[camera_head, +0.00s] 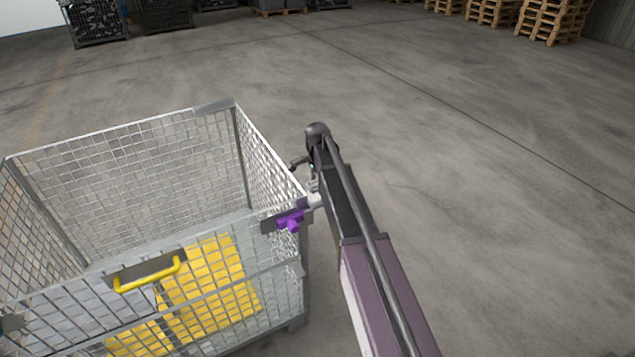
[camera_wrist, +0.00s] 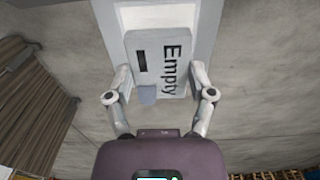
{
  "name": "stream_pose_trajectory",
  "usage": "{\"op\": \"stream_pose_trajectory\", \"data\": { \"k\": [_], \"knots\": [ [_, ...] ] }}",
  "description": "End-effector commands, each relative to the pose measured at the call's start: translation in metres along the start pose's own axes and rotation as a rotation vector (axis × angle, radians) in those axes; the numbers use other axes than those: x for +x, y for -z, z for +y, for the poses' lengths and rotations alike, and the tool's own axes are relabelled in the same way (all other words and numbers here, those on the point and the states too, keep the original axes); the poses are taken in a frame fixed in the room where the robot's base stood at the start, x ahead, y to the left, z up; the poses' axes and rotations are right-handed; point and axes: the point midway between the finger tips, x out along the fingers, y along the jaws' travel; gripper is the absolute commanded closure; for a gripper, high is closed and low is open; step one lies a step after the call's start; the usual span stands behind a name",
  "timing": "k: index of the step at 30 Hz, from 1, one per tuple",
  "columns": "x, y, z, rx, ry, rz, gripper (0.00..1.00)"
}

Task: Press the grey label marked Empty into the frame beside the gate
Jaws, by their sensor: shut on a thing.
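In the wrist view my gripper (camera_wrist: 162,78) is shut on the grey label (camera_wrist: 152,62), one finger at each side edge. The label carries the black word Empty, turned sideways, and a dark bar; a small blue-grey tab shows at its lower edge. Directly beyond it is a pale grey frame (camera_wrist: 205,18), partly covered by the label. I cannot tell whether the label touches the frame or is seated in it. In the head view my gripper (camera_head: 313,188) is at the right front corner of the mesh box, beside the gate (camera_head: 215,290); the label cannot be made out there.
The wire mesh box (camera_head: 130,150) holds yellow and grey crates (camera_head: 222,265). A yellow handle (camera_head: 148,275) and a purple latch (camera_head: 290,219) are on its front side. Open concrete floor lies to the right. Pallets (camera_head: 553,18) and other bins (camera_head: 97,22) stand far back.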

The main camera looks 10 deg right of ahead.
Motion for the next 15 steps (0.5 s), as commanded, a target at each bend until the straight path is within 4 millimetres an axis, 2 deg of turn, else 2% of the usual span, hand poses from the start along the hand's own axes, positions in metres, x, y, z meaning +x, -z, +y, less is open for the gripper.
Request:
{"op": "stream_pose_trajectory", "data": {
  "k": [1,6,15],
  "knots": [
    [0.007,0.0,0.0,0.0,0.0,0.0,0.7],
    [0.015,0.0,0.0,0.0,0.0,0.0,0.7],
    [0.02,0.0,0.0,0.0,0.0,0.0,0.7]
  ]
}}
